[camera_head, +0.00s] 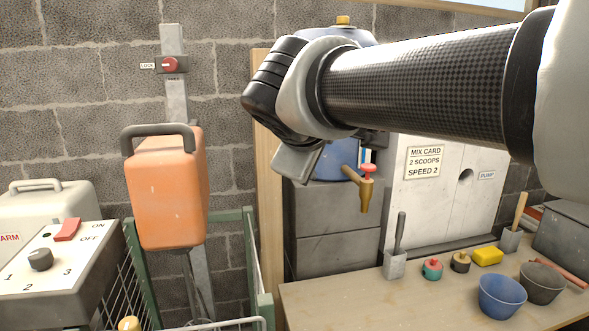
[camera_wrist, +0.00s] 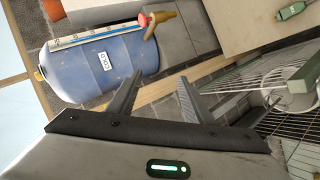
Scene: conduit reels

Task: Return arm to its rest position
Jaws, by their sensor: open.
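My arm reaches in from the right across the upper part of the head view. In that view the hand end is in front of the blue barrel (camera_head: 342,158) and hides much of it. My gripper (camera_wrist: 158,86) shows in the wrist view with its two dark fingers apart and nothing between them. The barrel also shows in the wrist view (camera_wrist: 85,72), tilted in the picture, with a COLD label and a brass tap with a red handle (camera_head: 366,185). The fingertips appear beside the barrel and do not visibly touch it.
An orange container (camera_head: 168,190) hangs on a metal post at left. A control box (camera_head: 60,270) with a red switch stands at lower left. A green-framed wire cage (camera_head: 262,300) is below.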

